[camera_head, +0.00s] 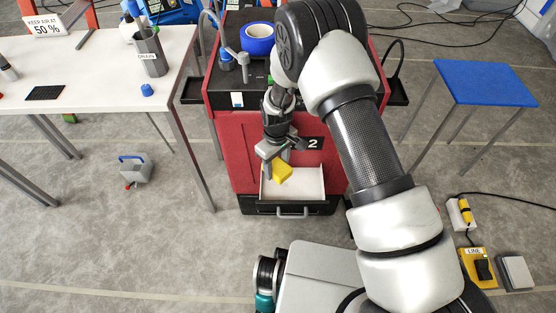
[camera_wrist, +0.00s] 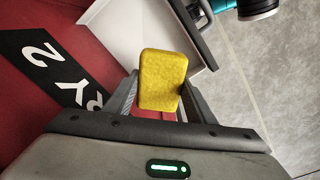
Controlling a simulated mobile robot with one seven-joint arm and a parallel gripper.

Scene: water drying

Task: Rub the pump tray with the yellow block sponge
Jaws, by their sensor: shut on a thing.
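The yellow block sponge (camera_head: 283,173) is held between the fingers of my gripper (camera_head: 274,167), which is shut on it. In the wrist view the sponge (camera_wrist: 162,80) stands out between the two fingers (camera_wrist: 158,100). The white pump tray (camera_head: 308,184) sits low at the front of the red cabinet, pulled out above a dark drawer front with a handle. The sponge is over the left part of the tray; I cannot tell whether it touches. In the wrist view the tray (camera_wrist: 118,28) lies behind the sponge, partly hidden by it.
The red cabinet (camera_head: 238,150) bears a blue tape roll (camera_head: 258,38) and hoses on top. A white table (camera_head: 100,75) stands left, a blue-topped stool (camera_head: 486,83) right. Floor on both sides of the cabinet is mostly clear.

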